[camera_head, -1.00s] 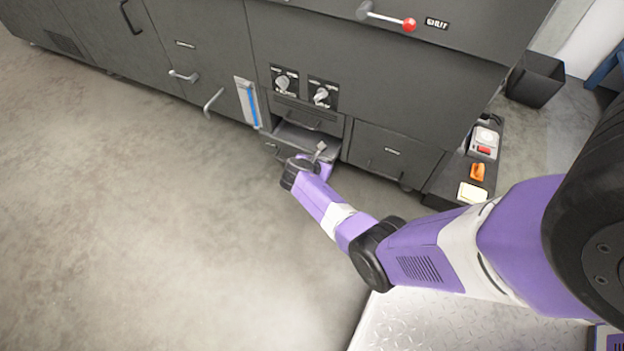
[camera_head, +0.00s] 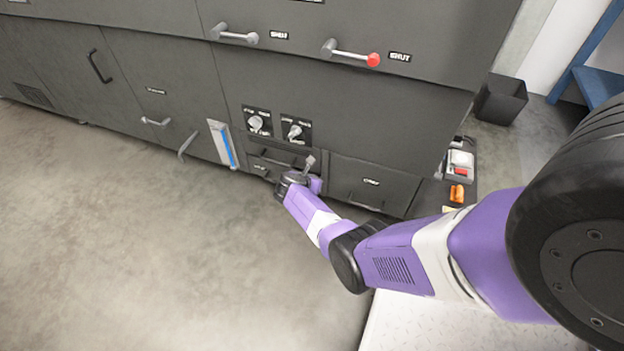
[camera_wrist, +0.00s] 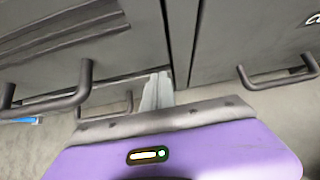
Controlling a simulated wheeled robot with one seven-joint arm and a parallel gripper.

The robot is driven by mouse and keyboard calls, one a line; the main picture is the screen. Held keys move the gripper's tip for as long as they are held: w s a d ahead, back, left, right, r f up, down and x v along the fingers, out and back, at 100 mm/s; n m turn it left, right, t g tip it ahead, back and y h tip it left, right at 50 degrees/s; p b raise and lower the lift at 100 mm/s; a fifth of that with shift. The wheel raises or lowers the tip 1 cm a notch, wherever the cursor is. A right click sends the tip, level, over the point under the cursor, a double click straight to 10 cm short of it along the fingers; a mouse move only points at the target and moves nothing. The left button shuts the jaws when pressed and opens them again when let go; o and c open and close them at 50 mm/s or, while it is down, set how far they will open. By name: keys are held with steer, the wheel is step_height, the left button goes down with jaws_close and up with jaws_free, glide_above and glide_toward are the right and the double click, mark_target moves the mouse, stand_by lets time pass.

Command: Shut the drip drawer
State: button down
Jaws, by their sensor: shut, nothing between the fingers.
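The drip drawer (camera_head: 262,168) is a dark drawer low in the machine front, below two knobs, with a small label at its left. My gripper (camera_head: 309,162) is at the right end of this drawer. In the wrist view the grey fingers (camera_wrist: 157,90) are together and empty, close to the dark front. I cannot tell whether they touch it.
A closed dark drawer (camera_head: 372,182) lies right of my gripper. A bar handle (camera_wrist: 280,78) shows there in the wrist view. Two knobs (camera_head: 275,127) are above, and a blue-striped gauge (camera_head: 223,143) is left. Floor (camera_head: 130,230) is clear in front.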

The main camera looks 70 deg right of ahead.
steer(key=shift+d+r, duration=0.15)
steer(key=shift+d, duration=0.05)
steer(key=a+r+p, duration=0.6)
steer(key=a+p, duration=0.2)
steer(key=a, duration=0.3)
steer(key=shift+s+a+r, duration=0.2)
steer(key=shift+a+r, duration=0.05)
steer(key=shift+a, duration=0.15)
